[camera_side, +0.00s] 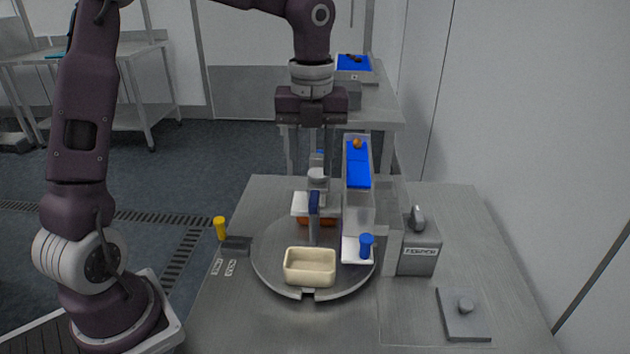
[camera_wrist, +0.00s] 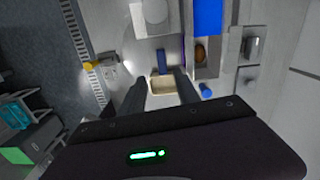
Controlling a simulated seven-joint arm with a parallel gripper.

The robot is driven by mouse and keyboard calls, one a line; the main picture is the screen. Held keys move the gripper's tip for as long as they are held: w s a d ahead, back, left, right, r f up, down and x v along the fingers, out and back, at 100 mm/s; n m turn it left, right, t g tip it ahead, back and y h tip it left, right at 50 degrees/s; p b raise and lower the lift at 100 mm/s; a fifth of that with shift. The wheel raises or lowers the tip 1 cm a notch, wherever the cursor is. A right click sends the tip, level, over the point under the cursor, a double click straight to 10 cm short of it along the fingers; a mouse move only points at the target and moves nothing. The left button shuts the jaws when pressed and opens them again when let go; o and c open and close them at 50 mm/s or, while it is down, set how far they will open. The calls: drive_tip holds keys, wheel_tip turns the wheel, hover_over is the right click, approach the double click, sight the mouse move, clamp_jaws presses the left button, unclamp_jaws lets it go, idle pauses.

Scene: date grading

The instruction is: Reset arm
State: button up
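My gripper (camera_side: 314,155) hangs pointing down above the far part of the round metal turntable (camera_side: 270,265). In the wrist view my gripper (camera_wrist: 164,82) has its two fingers apart with nothing held between them. A cream open box (camera_side: 310,266) sits on the near part of the turntable; it also shows between the fingers in the wrist view (camera_wrist: 163,87), partly hidden. One orange-brown date (camera_side: 357,143) lies at the upper end of the blue chute (camera_side: 357,165); a brown date (camera_wrist: 201,52) shows beside blue in the wrist view.
An upright blue-topped post (camera_side: 314,205) stands over the turntable. A blue knob (camera_side: 366,245) and a grey box with a handle (camera_side: 419,254) stand to the right. A yellow knob (camera_side: 220,228) is at the left edge. A tray with dark dates (camera_side: 354,76) stands behind.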

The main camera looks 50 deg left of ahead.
drive_tip(key=s+d+r+n+t, duration=0.1)
drive_tip(key=s+n+t, duration=0.1)
drive_tip(key=s+n, duration=0.9)
drive_tip(key=s+d+r+n+t, duration=0.2)
drive_tip(key=s+n+t, duration=0.1)
drive_tip(key=s+n, duration=0.8)
drive_tip(key=n, duration=0.3)
drive_tip(key=shift+r+n, duration=0.15)
drive_tip(key=shift+n, duration=0.25)
